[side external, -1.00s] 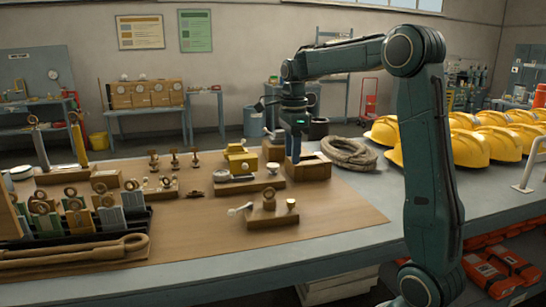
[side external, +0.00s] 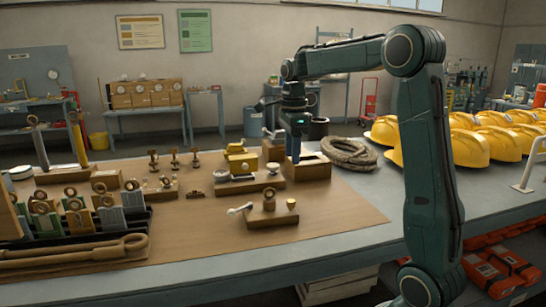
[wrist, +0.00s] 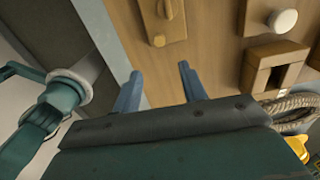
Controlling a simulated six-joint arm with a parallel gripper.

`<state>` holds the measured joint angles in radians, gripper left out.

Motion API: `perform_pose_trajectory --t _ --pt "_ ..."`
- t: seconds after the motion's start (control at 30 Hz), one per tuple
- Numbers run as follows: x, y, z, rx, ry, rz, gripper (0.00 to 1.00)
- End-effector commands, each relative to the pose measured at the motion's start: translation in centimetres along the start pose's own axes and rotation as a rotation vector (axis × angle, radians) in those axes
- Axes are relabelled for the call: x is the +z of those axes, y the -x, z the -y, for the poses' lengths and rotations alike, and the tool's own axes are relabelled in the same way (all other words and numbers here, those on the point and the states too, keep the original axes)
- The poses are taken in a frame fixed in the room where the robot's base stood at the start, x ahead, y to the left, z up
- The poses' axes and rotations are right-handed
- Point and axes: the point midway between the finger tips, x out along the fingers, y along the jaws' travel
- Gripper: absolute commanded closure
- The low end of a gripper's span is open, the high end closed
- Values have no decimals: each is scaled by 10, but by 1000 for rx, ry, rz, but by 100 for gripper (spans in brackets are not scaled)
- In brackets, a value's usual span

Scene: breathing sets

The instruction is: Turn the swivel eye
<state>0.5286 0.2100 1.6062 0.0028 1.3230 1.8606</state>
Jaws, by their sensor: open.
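A small ring-shaped eye (side external: 269,200) stands on a low wooden block (side external: 262,217) near the front of the brown board in the side view. A pale lever sticks out at the block's left and a brass knob (side external: 291,204) stands at its right. In the wrist view a wooden block with metal fittings (wrist: 182,27) shows at the top, beyond my fingertips; which fitting is the eye I cannot tell. My gripper (side external: 296,158) points down above a wooden box, behind and right of the eye's block. Its two blue fingers (wrist: 160,75) are apart with nothing between them.
The open wooden box (side external: 313,170) is just below my gripper, beside a coiled rope (side external: 350,153). Yellow helmets (side external: 465,148) stand at the right. A rack of tagged eyes (side external: 135,222) fills the left. The board right of the eye's block is clear.

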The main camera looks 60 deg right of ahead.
Motion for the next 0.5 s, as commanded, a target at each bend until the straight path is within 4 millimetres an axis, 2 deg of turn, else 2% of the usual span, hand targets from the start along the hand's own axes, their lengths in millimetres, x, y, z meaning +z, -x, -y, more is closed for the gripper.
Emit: perform_pose_trajectory --t 0.2,0.27,0.3,0.5 --pt "0 0 0 0 0 0 58" --pt "0 0 0 0 0 0 67" --pt "1 0 0 0 0 0 69" --pt "16 5 10 0 3 0 69"
